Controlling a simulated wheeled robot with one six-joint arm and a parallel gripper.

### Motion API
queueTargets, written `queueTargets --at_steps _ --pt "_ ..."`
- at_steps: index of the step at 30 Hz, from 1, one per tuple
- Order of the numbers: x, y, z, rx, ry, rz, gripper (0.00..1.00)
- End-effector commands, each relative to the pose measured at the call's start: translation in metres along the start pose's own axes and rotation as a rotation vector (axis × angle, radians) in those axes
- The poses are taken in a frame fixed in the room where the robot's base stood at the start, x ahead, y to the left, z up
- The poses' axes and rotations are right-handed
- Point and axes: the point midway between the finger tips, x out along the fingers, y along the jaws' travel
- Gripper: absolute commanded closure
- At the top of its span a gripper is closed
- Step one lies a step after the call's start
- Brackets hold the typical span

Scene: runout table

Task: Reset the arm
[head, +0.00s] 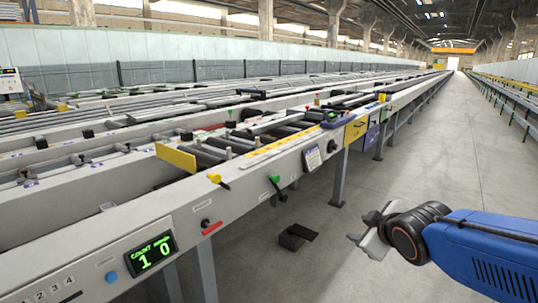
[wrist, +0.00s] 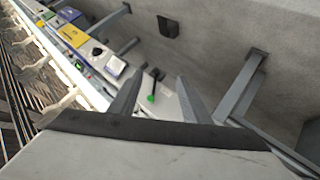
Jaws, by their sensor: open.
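My gripper (head: 368,243) is at the lower right in the head view, at the end of my blue arm, over the grey aisle floor. It is apart from the runout table (head: 215,238), which runs from the lower left into the distance. In the wrist view my gripper (wrist: 160,95) shows two grey fingers spread apart, with nothing between them touching either finger. Beyond the fingers lies the table's side with a green-knobbed lever (wrist: 151,98).
The table front carries a green counter display (head: 152,254), a yellow-knobbed lever (head: 217,180), a green-knobbed lever (head: 275,181) and a yellow box (head: 355,130). A dark object (head: 296,236) lies on the floor beside a table leg. The aisle (head: 440,150) to the right is clear.

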Motion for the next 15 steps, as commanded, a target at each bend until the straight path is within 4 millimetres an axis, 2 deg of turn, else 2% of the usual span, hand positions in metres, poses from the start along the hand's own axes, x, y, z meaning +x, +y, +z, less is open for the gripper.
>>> queueTargets --at_steps 1,3,9,15 --pt "-0.014 -0.002 0.019 0.084 -0.055 -0.009 0.57" --pt "-0.031 -0.009 0.045 0.208 -0.136 -0.030 0.57" --pt "-0.086 -0.046 0.105 0.540 -0.350 -0.097 0.57" --pt "-0.125 -0.082 0.135 0.749 -0.493 -0.150 0.57"
